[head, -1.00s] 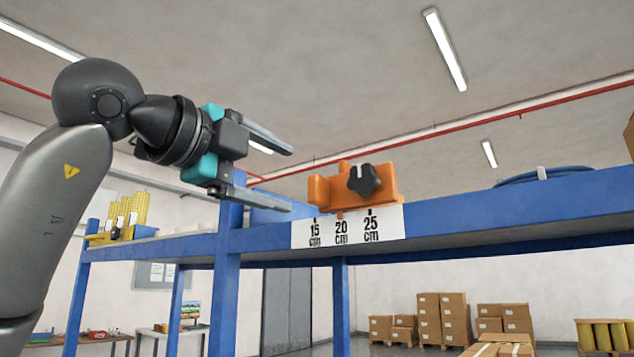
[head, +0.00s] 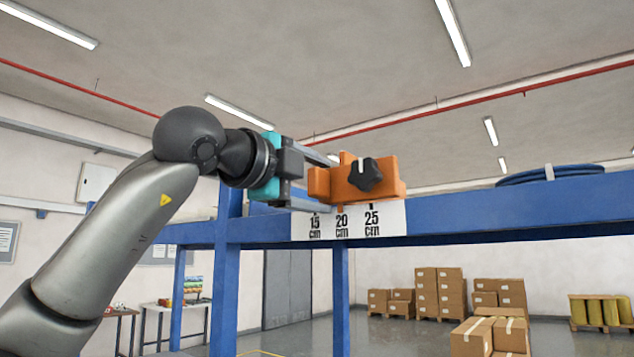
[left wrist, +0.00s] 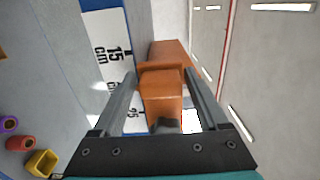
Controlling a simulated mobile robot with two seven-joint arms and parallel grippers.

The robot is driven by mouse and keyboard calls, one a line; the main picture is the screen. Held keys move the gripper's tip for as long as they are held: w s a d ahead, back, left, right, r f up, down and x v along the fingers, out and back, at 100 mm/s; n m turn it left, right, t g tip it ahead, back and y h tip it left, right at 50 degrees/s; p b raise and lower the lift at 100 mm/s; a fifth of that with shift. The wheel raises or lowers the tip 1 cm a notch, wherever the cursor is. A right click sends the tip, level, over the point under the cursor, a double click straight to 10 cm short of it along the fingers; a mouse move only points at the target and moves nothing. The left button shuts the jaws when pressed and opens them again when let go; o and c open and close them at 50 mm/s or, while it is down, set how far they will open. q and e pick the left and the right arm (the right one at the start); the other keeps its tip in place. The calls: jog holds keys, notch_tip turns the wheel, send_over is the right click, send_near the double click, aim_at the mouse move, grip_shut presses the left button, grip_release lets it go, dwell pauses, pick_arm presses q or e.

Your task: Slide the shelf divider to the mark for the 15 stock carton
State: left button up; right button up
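The orange shelf divider (head: 325,183), with a black star knob (head: 365,175) on its face, sits on the blue shelf's front edge. Its small orange pointer (head: 340,209) stands at the 20 cm mark of the white scale (head: 302,225). The scale reads 15, 20 and 25 cm. My left gripper (head: 329,183) comes from the left, one finger above the other, at the divider's left end. In the left wrist view, the open fingers (left wrist: 160,78) have the orange block (left wrist: 161,88) between them. I cannot tell whether they touch it. My right gripper is out of view.
The blue shelf beam (head: 480,219) runs across on blue posts (head: 225,285). A coiled blue cable (head: 550,175) lies on the shelf at the right. Carton stacks (head: 440,290) stand on the floor far behind. The air above the divider is clear.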

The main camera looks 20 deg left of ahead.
pick_arm(q)
grip_shut()
dwell(0.4)
jog(key=a, duration=0.1)
jog(key=w+a, duration=0.1)
jog(key=a, duration=0.3)
jog(key=shift+w, duration=0.35)
grip_release()
jog(key=shift+a, duration=0.1)
jog(key=shift+o, duration=1.2)
jog(key=shift+a, duration=0.1)
